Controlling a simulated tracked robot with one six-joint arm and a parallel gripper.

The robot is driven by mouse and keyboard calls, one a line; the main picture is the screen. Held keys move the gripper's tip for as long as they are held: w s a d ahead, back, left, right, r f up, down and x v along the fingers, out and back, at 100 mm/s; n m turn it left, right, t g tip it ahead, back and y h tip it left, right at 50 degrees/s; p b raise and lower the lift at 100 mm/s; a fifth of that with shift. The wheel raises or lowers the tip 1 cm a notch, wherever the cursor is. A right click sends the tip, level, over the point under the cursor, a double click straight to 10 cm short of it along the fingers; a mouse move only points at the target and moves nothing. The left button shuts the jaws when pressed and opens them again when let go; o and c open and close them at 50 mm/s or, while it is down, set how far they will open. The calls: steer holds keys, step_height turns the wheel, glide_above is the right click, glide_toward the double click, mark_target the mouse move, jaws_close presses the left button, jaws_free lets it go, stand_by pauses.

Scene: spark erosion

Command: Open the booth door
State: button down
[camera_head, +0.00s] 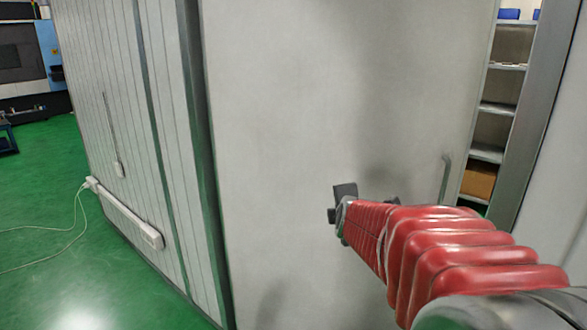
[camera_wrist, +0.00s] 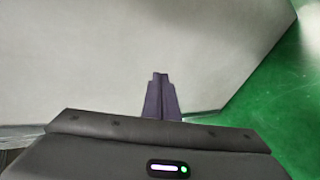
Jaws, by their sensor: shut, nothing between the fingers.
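The booth door is a pale grey flat panel (camera_head: 300,100) filling the middle of the head view. Its slim vertical handle (camera_head: 445,178) is near its right edge. A gap shows between that edge and the grey post to the right, so the door looks ajar. My gripper (camera_head: 338,203), at the end of the red-sleeved arm, is in front of the panel, left of the handle and apart from it. In the wrist view the fingers (camera_wrist: 160,80) are shut and empty against a pale surface (camera_wrist: 90,60). I cannot tell if they touch it.
Shelves (camera_head: 497,108) with a cardboard box (camera_head: 478,181) show through the gap. A grey post (camera_head: 540,100) stands right of it. The ribbed booth wall (camera_head: 110,100) is at left, with a white power strip (camera_head: 130,215). Green floor (camera_head: 45,180) at left is mostly clear except for a cable.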

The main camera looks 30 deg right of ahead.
mark_target(406, 171)
steer(key=d+f+n+t+h, duration=0.1)
steer(key=d+n, duration=0.6)
steer(key=d, duration=0.7)
steer(key=d+f+n+t+h, duration=0.1)
steer(key=d+n+t+h, duration=0.1)
steer(key=d+n, duration=0.5)
steer(key=s+d+h, duration=0.1)
steer(key=d, duration=0.5)
steer(key=shift+d+f+n+t+h, duration=0.25)
steer(key=shift+d+n+t+h, duration=0.05)
steer(key=shift+d, duration=0.1)
steer(key=shift+w, duration=0.15)
steer(key=shift+x, duration=6.9)
